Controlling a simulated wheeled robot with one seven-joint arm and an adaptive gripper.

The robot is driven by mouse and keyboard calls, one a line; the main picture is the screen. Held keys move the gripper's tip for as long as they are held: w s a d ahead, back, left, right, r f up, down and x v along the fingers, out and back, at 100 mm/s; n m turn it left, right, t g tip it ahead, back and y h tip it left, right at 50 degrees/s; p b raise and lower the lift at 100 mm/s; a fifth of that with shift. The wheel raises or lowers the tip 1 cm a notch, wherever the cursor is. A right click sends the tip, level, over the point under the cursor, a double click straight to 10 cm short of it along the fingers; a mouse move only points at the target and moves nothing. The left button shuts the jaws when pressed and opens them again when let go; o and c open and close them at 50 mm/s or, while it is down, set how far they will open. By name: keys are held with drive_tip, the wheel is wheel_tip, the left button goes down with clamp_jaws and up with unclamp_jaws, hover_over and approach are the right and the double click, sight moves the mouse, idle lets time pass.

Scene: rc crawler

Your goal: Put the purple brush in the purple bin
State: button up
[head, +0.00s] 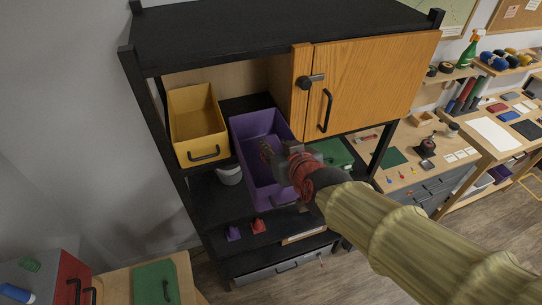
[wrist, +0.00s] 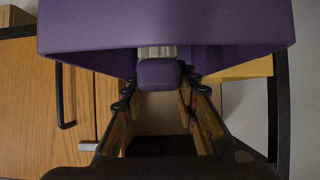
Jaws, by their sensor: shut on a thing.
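The purple bin (head: 258,124) is an open box on the upper shelf of the black rack, with its front jutting out. It fills the top of the wrist view (wrist: 165,28). My gripper (head: 272,158) is over the bin's opening in the head view, reaching in from the right. In the wrist view, my gripper (wrist: 158,84) is shut on the purple brush (wrist: 159,74), a purple block with pale bristles against the purple bin behind it. In the head view the brush is mostly hidden by my gripper. I cannot tell whether the brush touches the bin.
A yellow bin (head: 197,110) stands left of the purple bin. An orange wooden door (head: 375,80) with black handles is at the right, close to my arm. A white cup-like thing (head: 229,175) and purple and red pieces (head: 258,226) sit lower on the rack.

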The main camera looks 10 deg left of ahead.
drive_tip(key=shift+w+a+f, duration=0.2)
drive_tip(key=shift+a+f, duration=0.1)
drive_tip(key=shift+f, duration=0.15)
drive_tip(key=f, duration=0.1)
drive_tip(key=f+b, duration=0.1)
drive_tip(key=f, duration=0.1)
drive_tip(key=shift+w+a+f+b, duration=0.2)
drive_tip(key=shift+w+a+b, duration=0.05)
drive_tip(key=shift+a+b, duration=0.1)
drive_tip(key=shift+d+f, duration=0.1)
drive_tip(key=shift+f, duration=0.1)
